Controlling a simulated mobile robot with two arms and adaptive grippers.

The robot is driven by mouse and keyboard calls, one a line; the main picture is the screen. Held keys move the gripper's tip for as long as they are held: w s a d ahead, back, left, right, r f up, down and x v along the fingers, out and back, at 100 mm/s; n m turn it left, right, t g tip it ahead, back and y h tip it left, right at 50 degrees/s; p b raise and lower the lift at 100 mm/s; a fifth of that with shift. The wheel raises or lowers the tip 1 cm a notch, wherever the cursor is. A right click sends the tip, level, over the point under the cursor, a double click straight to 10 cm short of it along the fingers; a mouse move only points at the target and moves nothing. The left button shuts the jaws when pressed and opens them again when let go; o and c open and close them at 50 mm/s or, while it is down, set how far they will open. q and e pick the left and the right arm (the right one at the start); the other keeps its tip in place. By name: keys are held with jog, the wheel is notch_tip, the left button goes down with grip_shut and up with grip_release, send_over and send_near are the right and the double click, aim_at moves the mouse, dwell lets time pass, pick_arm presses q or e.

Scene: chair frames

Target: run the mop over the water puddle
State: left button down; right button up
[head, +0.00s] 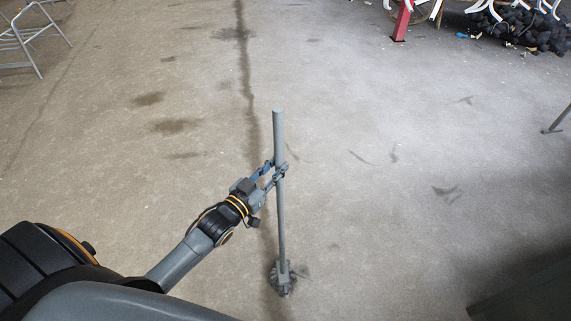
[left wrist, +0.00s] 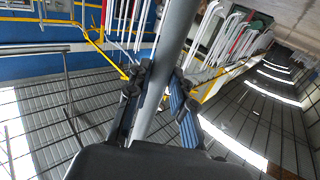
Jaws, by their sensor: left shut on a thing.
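The mop (head: 280,215) stands nearly upright on the concrete floor, with a grey handle and a dark, ragged head (head: 283,280) at the floor. My left gripper (head: 275,172) is shut on the handle, about a third of the way down from its top. The left wrist view shows its fingers (left wrist: 160,88) on both sides of the grey handle (left wrist: 173,40). I cannot clearly make out a water puddle. Dark patches (head: 176,126) lie on the floor to the left of the mop, and I cannot tell whether they are wet. My right gripper is not in view.
A metal chair frame (head: 35,38) stands at the top left. A red post (head: 402,20) and a dark heap (head: 525,30) with small litter are at the top right. A green-grey leg (head: 557,120) is at the right edge. The floor around the mop is clear.

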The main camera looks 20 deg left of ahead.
pick_arm(q)
jog(key=shift+s+a+r, duration=0.25)
jog(key=shift+s+a, duration=0.05)
jog(key=shift+a, duration=0.1)
jog(key=w+d+r+p, duration=0.3)
jog(key=w+d+r, duration=0.2)
jog(key=w+d, duration=0.3)
jog(key=d, duration=0.3)
jog(key=shift+d, duration=0.35)
dwell(0.4)
dwell(0.5)
